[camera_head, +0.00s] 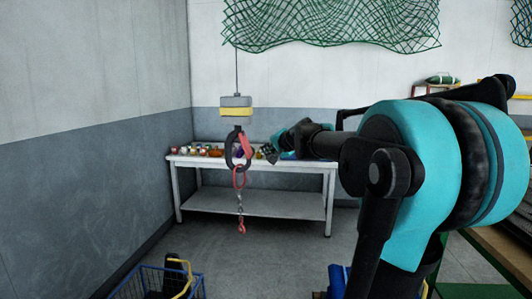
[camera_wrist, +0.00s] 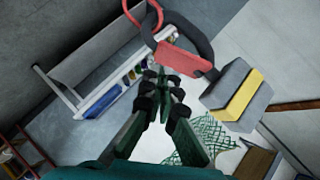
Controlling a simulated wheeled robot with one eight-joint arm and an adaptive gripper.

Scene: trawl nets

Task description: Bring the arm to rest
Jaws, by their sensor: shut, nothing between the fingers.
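My teal and black arm reaches in from the right in the head view, bent at a large joint. My gripper (camera_head: 268,152) is at its far end, in front of the workbench in the picture and to the right of the hanging hook. In the wrist view my gripper (camera_wrist: 166,78) is shut, its dark fingers together with nothing between them. The black hook (camera_head: 230,154) hangs under a grey and yellow block (camera_head: 236,112) on a cable. A red link and chain (camera_head: 240,203) hang from it. In the wrist view the hook (camera_wrist: 198,38) is close beside the fingers.
A white workbench (camera_head: 255,208) with several small coloured items stands against the back wall. A green net (camera_head: 330,22) hangs above. A blue wire basket (camera_head: 135,280) is at the bottom left. A brown-topped table (camera_head: 492,250) is at the right.

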